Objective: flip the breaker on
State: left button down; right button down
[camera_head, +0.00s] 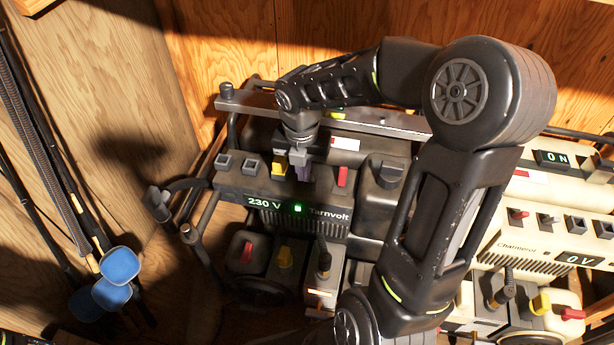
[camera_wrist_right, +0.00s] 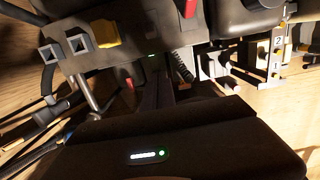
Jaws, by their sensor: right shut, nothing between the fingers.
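The dark generator marked Tarnvolt (camera_head: 330,214) stands in the middle of the head view, its display (camera_head: 264,203) reading 230 V beside a lit green light. On its top panel are a yellow part (camera_head: 279,166) and a red lever (camera_head: 342,177). They also show in the wrist view, the yellow part (camera_wrist_right: 105,33) at top left and the red lever (camera_wrist_right: 190,7) at top middle. I cannot tell which part is the breaker. My right gripper (camera_head: 300,172) is shut and empty, pointing down at the panel between yellow part and red lever; contact is unclear. My left gripper is out of view.
A cream generator (camera_head: 515,246) at right has a display (camera_head: 580,259) reading 0 V and a red switch (camera_head: 518,214). Two grey square fittings (camera_head: 236,162) sit left of the yellow part. Rods and blue discs (camera_head: 120,265) stand at left. A metal bar (camera_head: 380,125) runs behind the Tarnvolt panel.

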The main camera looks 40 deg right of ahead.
jog(key=f+b, duration=0.1)
jog(key=f, duration=0.2)
jog(key=w+d+f+b, duration=0.1)
jog(key=f+b, duration=0.1)
jog(key=f, duration=0.1)
jog(key=w+d+f+b, duration=0.1)
jog(key=f, duration=0.2)
jog(key=shift+d, duration=0.25)
jog(key=shift+w+d+r+b, duration=0.3)
jog(key=shift+w+d+r, duration=0.1)
jog(key=shift+d, duration=0.15)
